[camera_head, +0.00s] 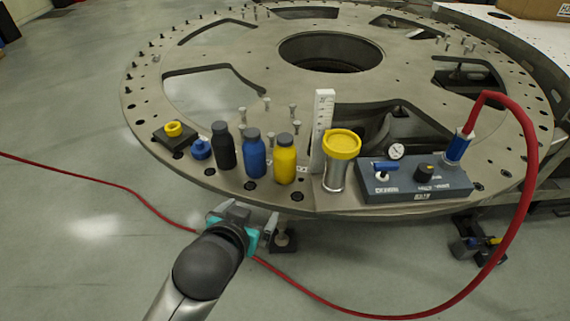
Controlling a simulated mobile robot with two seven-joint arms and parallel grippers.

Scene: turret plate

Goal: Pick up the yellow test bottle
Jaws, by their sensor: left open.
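The yellow test bottle (285,160) has a dark cap and stands upright near the front edge of the round metal turret plate (225,50). The blue bottle (254,155) stands just left of it, and the black bottle (223,147) is left of that. My left gripper (256,231) is open and empty. In the picture it sits below the plate's front edge, in front of the bottles and a little left of the yellow one. It is apart from the bottles. My right gripper is not in the frame.
A metal cylinder with a yellow lid (341,144) and a white upright scale (322,130) stand right of the yellow bottle. A grey gauge box (415,181) with a red hose (532,150) is further right. Several bolts (270,139) stand behind the bottles.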

